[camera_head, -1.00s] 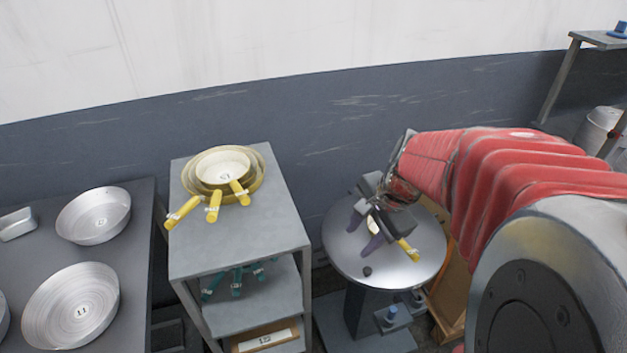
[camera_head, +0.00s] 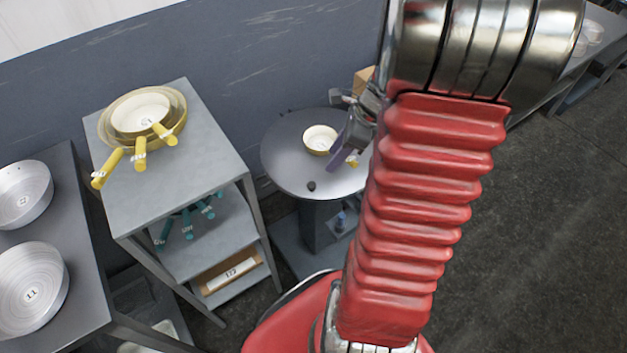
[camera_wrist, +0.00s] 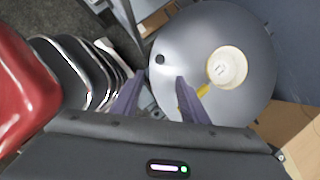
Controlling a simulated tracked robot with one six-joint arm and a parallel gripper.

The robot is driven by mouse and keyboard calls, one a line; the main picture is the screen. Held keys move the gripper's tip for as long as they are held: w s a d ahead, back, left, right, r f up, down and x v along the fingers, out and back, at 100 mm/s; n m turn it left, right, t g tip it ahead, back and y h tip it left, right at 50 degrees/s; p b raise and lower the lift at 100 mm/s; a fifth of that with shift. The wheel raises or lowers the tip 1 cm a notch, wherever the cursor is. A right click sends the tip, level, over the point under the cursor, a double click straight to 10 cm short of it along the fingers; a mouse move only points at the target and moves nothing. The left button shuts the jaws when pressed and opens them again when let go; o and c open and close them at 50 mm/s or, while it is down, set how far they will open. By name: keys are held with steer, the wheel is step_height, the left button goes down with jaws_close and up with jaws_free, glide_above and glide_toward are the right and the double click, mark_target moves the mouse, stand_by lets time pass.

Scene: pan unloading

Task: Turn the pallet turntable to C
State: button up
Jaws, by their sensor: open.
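The pallet turntable (camera_head: 285,165) is a round metal disc on a dark pedestal; it also fills the upper right of the wrist view (camera_wrist: 205,30). A small black knob (camera_head: 311,186) sits near its front rim and shows in the wrist view (camera_wrist: 160,59). A small cream pan (camera_head: 320,138) with a yellow handle lies on the disc, also in the wrist view (camera_wrist: 230,66). My gripper (camera_head: 345,158) is open and empty at the disc's right side, by the pan. In the wrist view its purple fingers (camera_wrist: 155,85) point towards the knob. I see no letter C.
A grey shelf rack (camera_head: 205,135) stands left of the turntable, with nested yellow-handled pans on top and teal-handled ones below. A dark table (camera_head: 78,240) with round metal pans is at the far left. A wooden box (camera_wrist: 295,125) is close beside the disc.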

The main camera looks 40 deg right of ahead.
mark_target(312, 184)
steer(key=x, duration=1.3)
steer(key=shift+a+f, duration=0.15)
steer(key=shift+f, duration=0.2)
jaws_close()
